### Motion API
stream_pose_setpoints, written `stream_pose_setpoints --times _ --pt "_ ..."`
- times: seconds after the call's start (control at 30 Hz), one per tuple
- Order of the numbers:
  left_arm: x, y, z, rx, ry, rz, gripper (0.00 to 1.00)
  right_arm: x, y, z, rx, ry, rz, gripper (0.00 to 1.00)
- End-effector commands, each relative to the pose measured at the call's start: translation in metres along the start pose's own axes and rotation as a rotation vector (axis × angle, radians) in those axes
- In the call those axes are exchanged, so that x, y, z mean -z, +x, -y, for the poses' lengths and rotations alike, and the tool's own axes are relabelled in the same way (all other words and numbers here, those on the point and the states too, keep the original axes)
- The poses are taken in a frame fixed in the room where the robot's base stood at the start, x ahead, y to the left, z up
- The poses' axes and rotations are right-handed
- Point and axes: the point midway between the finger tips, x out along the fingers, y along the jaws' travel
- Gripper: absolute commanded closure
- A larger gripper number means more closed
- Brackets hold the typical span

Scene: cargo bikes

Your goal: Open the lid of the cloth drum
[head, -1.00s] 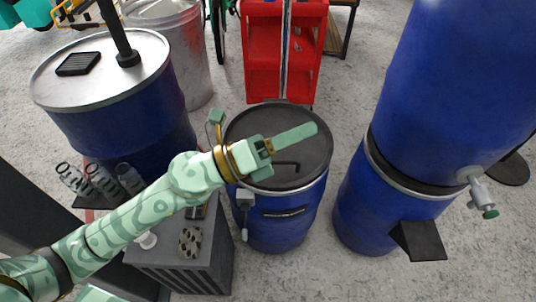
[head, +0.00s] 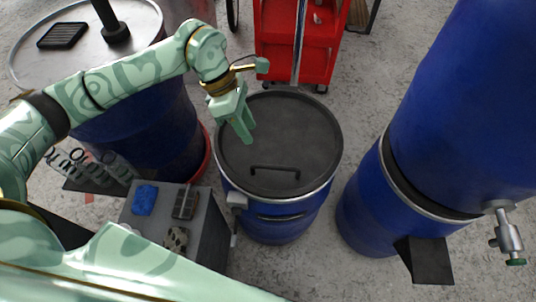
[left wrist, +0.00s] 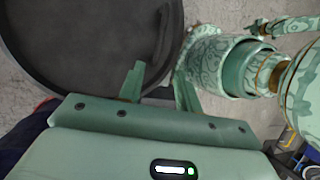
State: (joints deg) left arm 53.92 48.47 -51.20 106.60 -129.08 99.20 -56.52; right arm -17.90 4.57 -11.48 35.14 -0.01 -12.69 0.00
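The drum in the middle of the head view is blue (head: 265,222), with a round dark lid (head: 300,125) lying flat on its top. The lid has a black bar handle (head: 275,171) near its front. A pale latch piece (head: 237,200) is at the left of the rim. My left gripper (head: 245,130) is over the left-back part of the lid, pointing down, apart from the handle. In the left wrist view its two fingers (left wrist: 160,74) are apart with nothing between them, and the dark lid (left wrist: 85,40) fills the upper left. My right gripper is not seen.
A blue drum with a metal top (head: 75,45) stands at the left. Tall stacked blue drums (head: 440,130) stand close at the right, with a tap (head: 505,235). A grey box (head: 205,235) is at front left; a red cart (head: 295,45) is behind the lid.

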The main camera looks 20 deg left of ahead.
Motion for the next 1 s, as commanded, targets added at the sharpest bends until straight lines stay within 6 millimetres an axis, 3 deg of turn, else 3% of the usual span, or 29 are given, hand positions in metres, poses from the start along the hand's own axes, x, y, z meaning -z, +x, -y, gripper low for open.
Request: stream_pose_setpoints --times 0.03,0.2,0.4,0.6,0.87,0.9,1.0 --pt "0.002 0.02 0.0 0.009 0.0 0.001 0.66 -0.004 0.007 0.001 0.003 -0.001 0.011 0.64" --pt "0.001 0.064 0.0 0.009 -0.002 0.002 0.66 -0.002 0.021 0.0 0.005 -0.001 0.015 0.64" --pt "0.001 0.101 0.0 0.005 -0.001 0.003 0.66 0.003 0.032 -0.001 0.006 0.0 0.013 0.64" --pt "-0.001 0.116 0.0 0.001 -0.001 0.004 0.66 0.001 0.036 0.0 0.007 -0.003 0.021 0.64" --pt "-0.001 0.116 0.0 0.0 0.0 0.003 0.66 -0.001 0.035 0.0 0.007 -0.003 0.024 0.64" --pt "-0.001 0.116 0.0 0.0 0.0 0.003 0.69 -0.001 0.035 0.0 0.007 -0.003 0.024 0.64" --pt "-0.001 0.116 0.0 0.0 0.0 0.003 0.96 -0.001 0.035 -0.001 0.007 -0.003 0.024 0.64"
